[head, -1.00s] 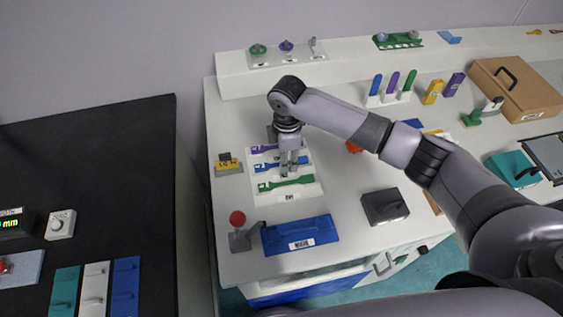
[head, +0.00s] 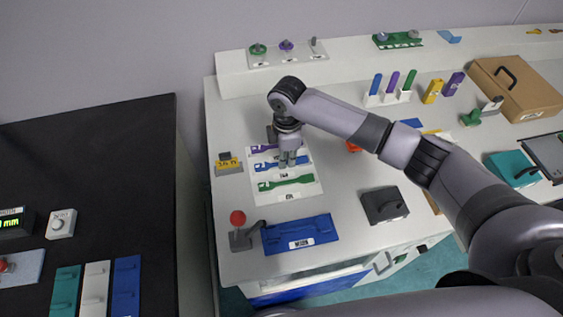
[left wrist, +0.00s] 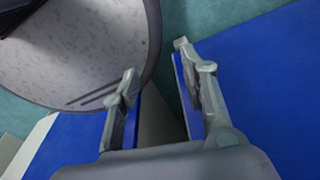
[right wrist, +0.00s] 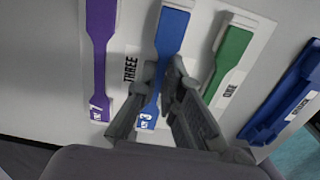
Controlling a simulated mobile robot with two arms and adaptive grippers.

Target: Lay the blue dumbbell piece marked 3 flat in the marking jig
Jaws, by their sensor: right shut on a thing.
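The blue dumbbell piece (head: 267,167), marked 3 in the right wrist view (right wrist: 173,30), lies over a white card between a purple piece (right wrist: 99,40) and a green piece (right wrist: 232,50). My right gripper (head: 288,162) is shut on it; its fingers (right wrist: 160,85) straddle the narrow middle and hide part of it. I cannot tell whether the piece is clear of the card. A blue block with a white label (head: 315,228) lies nearer the front; I cannot tell if it is the marking jig. My left gripper (left wrist: 165,75) is open and empty, seen only in its wrist view.
A grey stand with a red-knobbed lever (head: 237,232) is left of the blue block. A dark grey box (head: 383,206) sits to the right. A yellow-marked block (head: 227,165) lies left of the card (head: 312,192). Bare table lies between the card and the grey box.

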